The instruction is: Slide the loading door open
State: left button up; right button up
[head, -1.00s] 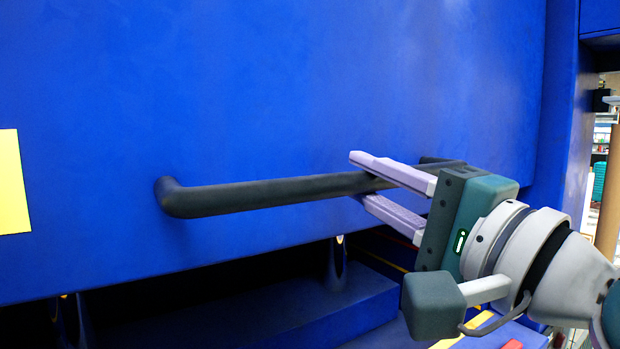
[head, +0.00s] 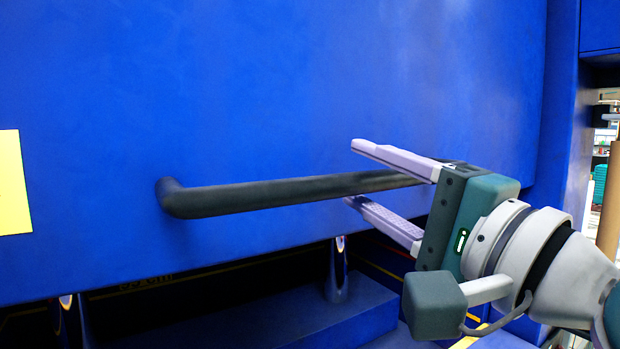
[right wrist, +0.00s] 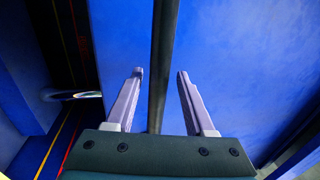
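The blue loading door (head: 300,80) fills most of the head view. A dark grey bar handle (head: 280,193) runs across its lower part, nearly level. My right gripper (head: 355,175) is open around the right part of the handle, one finger above the bar and one below. In the right wrist view, the handle (right wrist: 163,60) passes between the spread fingers (right wrist: 160,74), with a gap on both sides. Below the door's lower edge is a dark opening. My left gripper is not in view.
A blue ledge (head: 270,320) lies below the door, with shiny metal posts (head: 337,270) standing at the opening. A yellow label (head: 10,182) is on the door at left. A blue frame stands at right, with cluttered background beyond it.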

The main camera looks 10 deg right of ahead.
jog(key=shift+f, duration=0.1)
jog(key=shift+s+d+f, duration=0.1)
jog(key=shift+s+f, duration=0.05)
jog(key=shift+s, duration=0.1)
jog(key=b+v, duration=0.3)
jog(key=v, duration=0.6)
jog(key=shift+s+b, duration=0.2)
jog(key=shift+b, duration=0.2)
